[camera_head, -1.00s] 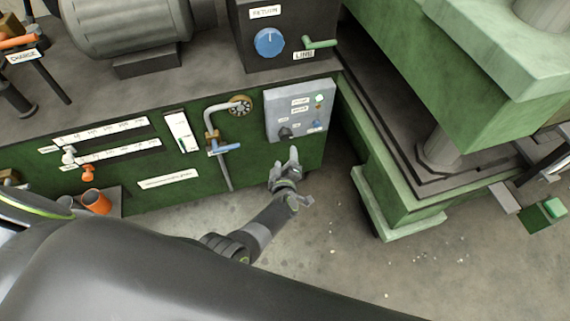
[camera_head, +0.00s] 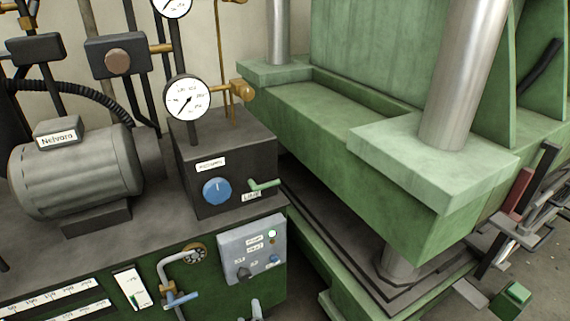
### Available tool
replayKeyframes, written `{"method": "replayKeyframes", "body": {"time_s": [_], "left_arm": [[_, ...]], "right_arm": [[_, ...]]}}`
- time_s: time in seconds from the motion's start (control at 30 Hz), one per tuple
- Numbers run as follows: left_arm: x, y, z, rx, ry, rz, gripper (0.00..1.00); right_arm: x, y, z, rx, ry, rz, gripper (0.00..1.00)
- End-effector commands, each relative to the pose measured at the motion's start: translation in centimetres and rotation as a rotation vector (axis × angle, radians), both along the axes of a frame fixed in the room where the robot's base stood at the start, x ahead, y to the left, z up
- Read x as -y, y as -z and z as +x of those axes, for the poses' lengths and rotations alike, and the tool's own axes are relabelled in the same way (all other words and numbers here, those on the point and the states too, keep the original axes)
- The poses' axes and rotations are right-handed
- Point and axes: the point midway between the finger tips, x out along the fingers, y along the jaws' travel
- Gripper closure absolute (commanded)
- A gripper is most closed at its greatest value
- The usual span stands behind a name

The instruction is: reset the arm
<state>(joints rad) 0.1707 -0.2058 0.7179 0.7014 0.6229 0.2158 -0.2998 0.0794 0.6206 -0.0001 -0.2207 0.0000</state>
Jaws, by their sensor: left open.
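The rest of my left arm is below the picture. My right gripper is not in view.
A dark block with a blue knob (camera_head: 216,191) and a green lever (camera_head: 265,184) stands above the panel. A grey motor (camera_head: 80,170) is at left, a pressure gauge (camera_head: 188,99) above. A large green press (camera_head: 345,140) fills the right.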

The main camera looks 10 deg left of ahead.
Motion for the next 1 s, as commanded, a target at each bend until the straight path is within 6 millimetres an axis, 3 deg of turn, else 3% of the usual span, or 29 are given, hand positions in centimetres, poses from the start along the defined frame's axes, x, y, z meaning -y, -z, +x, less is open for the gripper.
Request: {"method": "replayKeyframes", "body": {"time_s": [0.07,0.17,0.27,0.4,0.6,0.7,0.8,0.9,1.0], "left_arm": [[-0.3,1.0,-0.8,-0.028,0.02,0.02,0.33],[-1.2,4.0,-3.4,-0.124,0.093,0.08,0.33],[-2.5,8.6,-8.0,-0.285,0.213,0.171,0.33],[-4.9,14.8,-16.6,-0.541,0.4,0.297,0.33],[-9.2,20.7,-29.9,-0.894,0.638,0.432,0.33],[-11.4,22.2,-36.1,-1.048,0.738,0.478,0.33],[-13.1,22.9,-40.9,-1.166,0.815,0.51,0.33],[-14.4,23.1,-44.0,-1.243,0.863,0.529,0.33],[-14.9,23.2,-45.5,-1.281,0.888,0.537,0.33]], "right_arm": [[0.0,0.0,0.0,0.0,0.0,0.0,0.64],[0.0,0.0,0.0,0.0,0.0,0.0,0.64],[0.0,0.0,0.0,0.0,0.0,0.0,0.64],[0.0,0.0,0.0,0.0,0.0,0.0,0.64],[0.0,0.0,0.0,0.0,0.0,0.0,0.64],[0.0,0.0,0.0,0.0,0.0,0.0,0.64],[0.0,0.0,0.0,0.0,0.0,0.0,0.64],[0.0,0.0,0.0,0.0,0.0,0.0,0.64],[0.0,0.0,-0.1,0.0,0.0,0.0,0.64]]}}
